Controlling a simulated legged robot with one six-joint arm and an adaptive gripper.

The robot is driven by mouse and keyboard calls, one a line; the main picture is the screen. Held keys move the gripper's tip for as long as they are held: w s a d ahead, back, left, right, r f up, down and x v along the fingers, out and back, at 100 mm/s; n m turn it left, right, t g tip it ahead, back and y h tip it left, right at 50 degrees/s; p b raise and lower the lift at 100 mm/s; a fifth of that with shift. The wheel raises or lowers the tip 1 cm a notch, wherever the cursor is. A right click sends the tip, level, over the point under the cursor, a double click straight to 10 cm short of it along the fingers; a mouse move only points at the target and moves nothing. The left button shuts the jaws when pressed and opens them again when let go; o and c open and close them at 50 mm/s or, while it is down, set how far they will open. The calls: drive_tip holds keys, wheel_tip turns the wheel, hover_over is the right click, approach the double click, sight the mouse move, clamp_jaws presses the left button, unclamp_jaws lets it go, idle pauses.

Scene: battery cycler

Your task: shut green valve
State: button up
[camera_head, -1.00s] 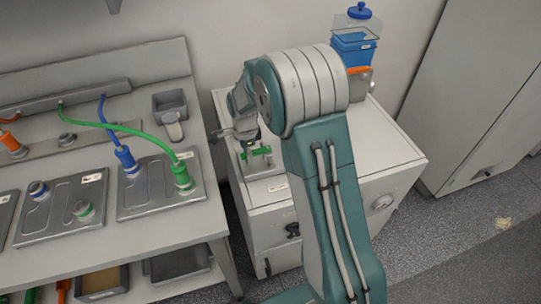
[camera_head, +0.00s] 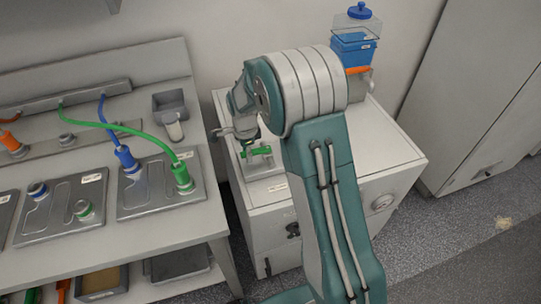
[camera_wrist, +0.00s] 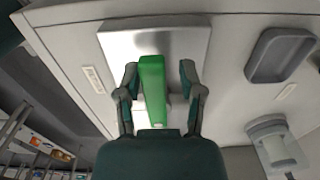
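The green valve (camera_head: 258,152) sits on a metal plate (camera_head: 268,166) on top of the white cabinet, partly hidden by my arm in the head view. In the wrist view its long green handle (camera_wrist: 153,90) points away from my palm, over the bright plate (camera_wrist: 190,45). My gripper (camera_wrist: 160,78) is open, with one dark finger on each side of the handle. A gap shows on both sides, wider on the right. In the head view my gripper (camera_head: 243,138) is just above and left of the valve.
A blue container (camera_head: 354,50) and an orange-handled part (camera_head: 360,70) stand at the cabinet's back. The bench (camera_head: 110,240) on the left carries plates with blue and green cables (camera_head: 130,128). A grey tray (camera_wrist: 282,55) shows in the wrist view.

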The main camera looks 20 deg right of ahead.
drive_tip(key=shift+r, duration=0.1)
drive_tip(key=shift+w+r, duration=0.2)
drive_tip(key=shift+r, duration=3.7)
drive_tip(key=shift+s+r, duration=0.1)
drive_tip(key=shift+r, duration=0.05)
drive_tip(key=s+d+r+n+t, duration=0.1)
drive_tip(key=s+r+n+t, duration=0.1)
drive_tip(key=s+r+n, duration=0.55)
drive_tip(key=s+d+r+n+t, duration=0.2)
drive_tip(key=s+r+n, duration=0.3)
drive_tip(key=s+r, duration=0.5)
drive_tip(key=s+f+n+t, duration=0.1)
drive_tip(key=s+n, duration=0.4)
drive_tip(key=s, duration=0.6)
drive_tip(key=shift+s+f+t, duration=0.3)
drive_tip(key=shift+f, duration=0.35)
